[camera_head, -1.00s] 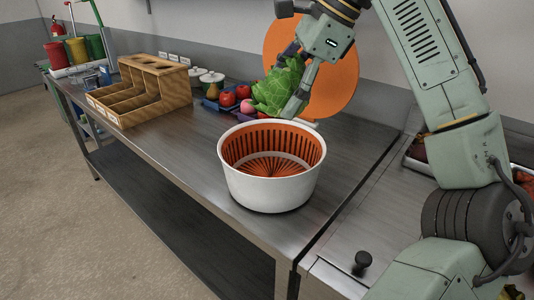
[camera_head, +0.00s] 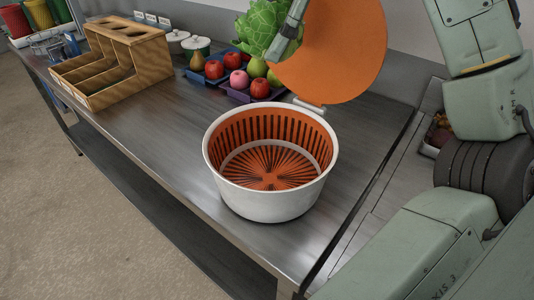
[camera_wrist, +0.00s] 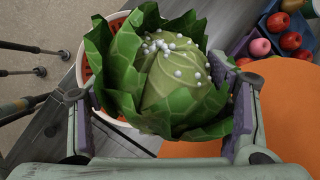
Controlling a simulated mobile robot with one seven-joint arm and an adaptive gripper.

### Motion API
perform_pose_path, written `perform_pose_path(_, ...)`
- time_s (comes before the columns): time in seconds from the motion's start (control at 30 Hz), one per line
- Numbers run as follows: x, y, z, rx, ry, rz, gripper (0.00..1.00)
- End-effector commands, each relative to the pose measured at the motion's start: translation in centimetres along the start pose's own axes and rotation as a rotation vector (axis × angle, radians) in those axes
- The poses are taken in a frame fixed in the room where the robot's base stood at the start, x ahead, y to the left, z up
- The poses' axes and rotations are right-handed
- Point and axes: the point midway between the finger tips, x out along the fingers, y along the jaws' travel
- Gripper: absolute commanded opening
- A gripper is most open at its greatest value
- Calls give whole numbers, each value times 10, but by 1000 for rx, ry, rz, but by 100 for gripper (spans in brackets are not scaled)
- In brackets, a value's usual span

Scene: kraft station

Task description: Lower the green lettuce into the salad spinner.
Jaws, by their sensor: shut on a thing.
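The green lettuce (camera_head: 262,27) is held in the air by my gripper, above and behind the salad spinner in the head view. In the wrist view the lettuce (camera_wrist: 170,75) sits between the two fingers of my gripper (camera_wrist: 165,115), which is shut on it. In the head view only part of my gripper (camera_head: 290,32) shows at the top edge. The salad spinner (camera_head: 270,205) is a white bowl with an empty orange slotted basket. Its orange round lid (camera_head: 345,55) stands tilted open at the back. In the wrist view the lettuce covers most of the spinner.
A wooden compartment box (camera_head: 120,60) stands at the left. Trays of fruit with red apples (camera_head: 214,69) and pears lie behind the spinner, near white lidded pots (camera_head: 195,46). The steel table (camera_head: 170,140) is clear left of the spinner.

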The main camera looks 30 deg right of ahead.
Motion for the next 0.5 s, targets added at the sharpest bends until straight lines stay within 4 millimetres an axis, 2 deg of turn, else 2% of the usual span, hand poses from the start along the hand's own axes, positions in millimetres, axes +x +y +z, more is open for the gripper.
perform_pose_path(0.37, 62, 13, -30, -1, 0, -1, 40)
perform_pose_path(0.5, 71, 15, -34, -1, 0, 0, 40)
